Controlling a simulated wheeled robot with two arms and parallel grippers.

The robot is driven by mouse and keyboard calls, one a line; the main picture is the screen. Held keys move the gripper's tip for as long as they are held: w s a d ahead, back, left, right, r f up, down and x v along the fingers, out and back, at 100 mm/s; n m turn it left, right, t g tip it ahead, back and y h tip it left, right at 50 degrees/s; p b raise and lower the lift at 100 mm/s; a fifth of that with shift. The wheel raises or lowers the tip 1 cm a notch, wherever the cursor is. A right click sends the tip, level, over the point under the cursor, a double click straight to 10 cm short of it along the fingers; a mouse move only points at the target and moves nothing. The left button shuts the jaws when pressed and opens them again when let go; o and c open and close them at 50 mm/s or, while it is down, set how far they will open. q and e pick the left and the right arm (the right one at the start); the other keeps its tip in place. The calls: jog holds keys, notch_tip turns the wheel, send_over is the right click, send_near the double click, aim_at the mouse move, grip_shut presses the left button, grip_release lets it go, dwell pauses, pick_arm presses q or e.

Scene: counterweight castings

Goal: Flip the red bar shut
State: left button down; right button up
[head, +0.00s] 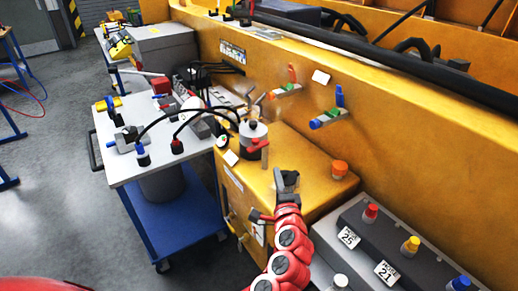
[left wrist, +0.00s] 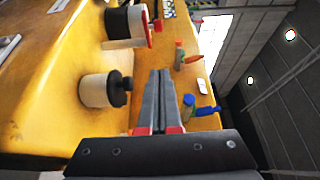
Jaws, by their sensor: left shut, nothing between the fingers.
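On the yellow wall in the head view, a valve has a red bar (head: 292,74) standing up, crosswise to its short body. The red bar also shows in the left wrist view (left wrist: 194,59), beyond my fingers and to their right. A similar valve with a blue bar (head: 340,96) sits to its right; the blue bar shows lower in the wrist view (left wrist: 207,111). My left gripper (head: 287,181) is shut and empty, above the yellow ledge, below and apart from both valves. It points up the wrist view (left wrist: 159,75). My right gripper is not in view.
A canister with a red handle (head: 253,131) stands on the yellow ledge, left of my gripper. An orange cap (head: 339,168) is to its right. A grey box (head: 385,245) with coloured knobs lies at lower right. A cart (head: 120,170) with cables stands left.

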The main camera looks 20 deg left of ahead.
pick_arm(q)
jog(key=p, duration=0.3)
send_near(258, 143)
jog(key=w+d, duration=0.2)
jog(key=w, duration=0.3)
jog(key=a+p, duration=0.1)
jog(key=a, duration=0.1)
jog(key=w+a+p, duration=0.1)
jog(key=a, duration=0.1)
jog(key=shift+w+f, duration=0.15)
jog(key=shift+w, duration=0.1)
jog(key=shift+a+m+h+p, duration=0.2)
jog(key=shift+m+h+p, duration=0.2)
jog(key=shift+h+p, duration=0.2)
